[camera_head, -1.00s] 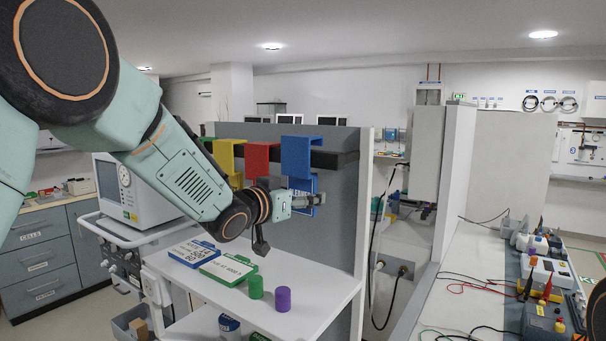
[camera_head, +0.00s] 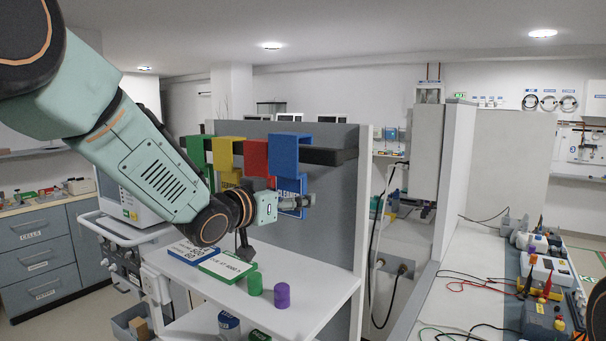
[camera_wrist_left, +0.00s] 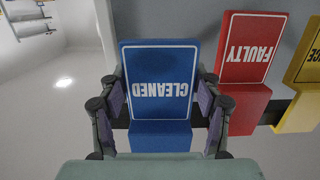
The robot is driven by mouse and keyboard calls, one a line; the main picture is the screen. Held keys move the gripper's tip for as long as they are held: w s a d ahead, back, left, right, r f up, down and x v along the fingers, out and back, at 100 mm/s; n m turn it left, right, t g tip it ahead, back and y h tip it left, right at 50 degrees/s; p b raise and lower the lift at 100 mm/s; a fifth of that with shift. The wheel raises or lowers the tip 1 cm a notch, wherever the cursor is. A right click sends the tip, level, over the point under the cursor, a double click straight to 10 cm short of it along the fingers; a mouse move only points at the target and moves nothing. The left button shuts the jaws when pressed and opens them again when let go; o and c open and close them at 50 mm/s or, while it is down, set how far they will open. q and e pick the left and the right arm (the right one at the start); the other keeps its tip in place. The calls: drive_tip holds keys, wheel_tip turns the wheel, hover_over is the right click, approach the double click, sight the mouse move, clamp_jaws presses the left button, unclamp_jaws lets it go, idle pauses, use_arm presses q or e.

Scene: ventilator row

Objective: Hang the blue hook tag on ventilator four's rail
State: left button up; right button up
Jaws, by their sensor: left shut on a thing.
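My left gripper (camera_head: 298,203) is shut on the blue hook tag (camera_head: 290,155), holding its lower plate. In the left wrist view the tag's plate (camera_wrist_left: 158,80) reads "CLEANED", upside down, between the two fingers (camera_wrist_left: 160,112). The tag's bent hook top is at the dark rail (camera_head: 330,157), just right of the red tag (camera_head: 257,158), and appears slightly higher than it. I cannot tell whether the hook rests on the rail or hovers over it. My right gripper is not in view.
The yellow tag (camera_head: 226,155) and green tag (camera_head: 194,152) hang farther left on the rail. Below, the white shelf (camera_head: 325,285) holds a blue and a green labelled plate, a green cylinder (camera_head: 254,285) and a purple cylinder (camera_head: 282,295). The rail's right end is bare.

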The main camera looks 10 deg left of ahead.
use_arm(q)
drive_tip(key=v, duration=0.5)
drive_tip(key=shift+s+a+f, duration=0.1)
drive_tip(key=shift+f, duration=0.2)
idle(0.4)
